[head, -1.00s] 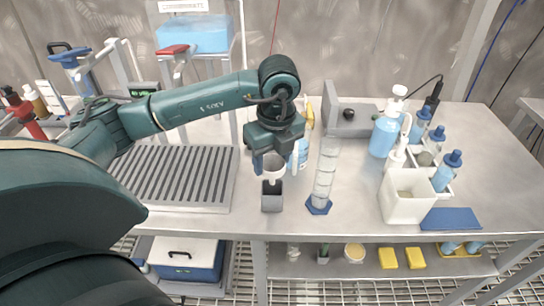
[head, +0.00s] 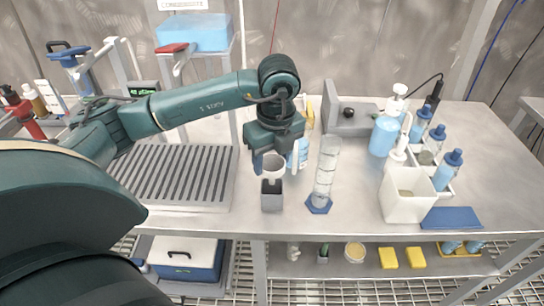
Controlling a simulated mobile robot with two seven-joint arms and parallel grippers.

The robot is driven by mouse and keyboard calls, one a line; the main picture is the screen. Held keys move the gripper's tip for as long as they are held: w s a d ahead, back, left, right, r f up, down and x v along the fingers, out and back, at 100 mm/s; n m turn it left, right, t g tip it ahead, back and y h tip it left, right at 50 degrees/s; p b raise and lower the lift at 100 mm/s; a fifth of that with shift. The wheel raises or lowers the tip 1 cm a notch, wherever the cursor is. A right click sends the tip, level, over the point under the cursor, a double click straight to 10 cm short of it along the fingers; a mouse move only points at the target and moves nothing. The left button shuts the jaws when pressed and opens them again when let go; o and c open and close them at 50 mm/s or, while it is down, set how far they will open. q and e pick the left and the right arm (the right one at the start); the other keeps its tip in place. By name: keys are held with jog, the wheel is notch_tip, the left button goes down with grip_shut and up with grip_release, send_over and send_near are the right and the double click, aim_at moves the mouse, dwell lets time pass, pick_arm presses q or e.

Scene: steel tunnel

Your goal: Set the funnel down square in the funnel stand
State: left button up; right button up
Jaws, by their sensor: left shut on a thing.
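My left gripper (head: 274,165) reaches down over the front middle of the bench. The dark grey, box-shaped funnel stand (head: 272,197) stands on the bench directly below the funnel. The funnel looks upright, with its lower end at or just inside the stand's dark top opening. I cannot tell whether it touches the stand. The right gripper is not in view.
A clear measuring cylinder (head: 325,175) on a blue foot stands close to the right. A grey slatted drain rack (head: 180,177) lies to the left. A white square container (head: 406,195) and blue bottles (head: 384,133) stand farther right. The bench's front edge is just below the stand.

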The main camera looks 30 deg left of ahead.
pick_arm(q)
jog(key=shift+f+b, duration=1.05)
jog(key=shift+f, duration=0.3)
jog(key=shift+f, duration=0.1)
jog(key=shift+f+b, duration=0.75)
jog(key=shift+f, duration=0.2)
jog(key=o, duration=1.6)
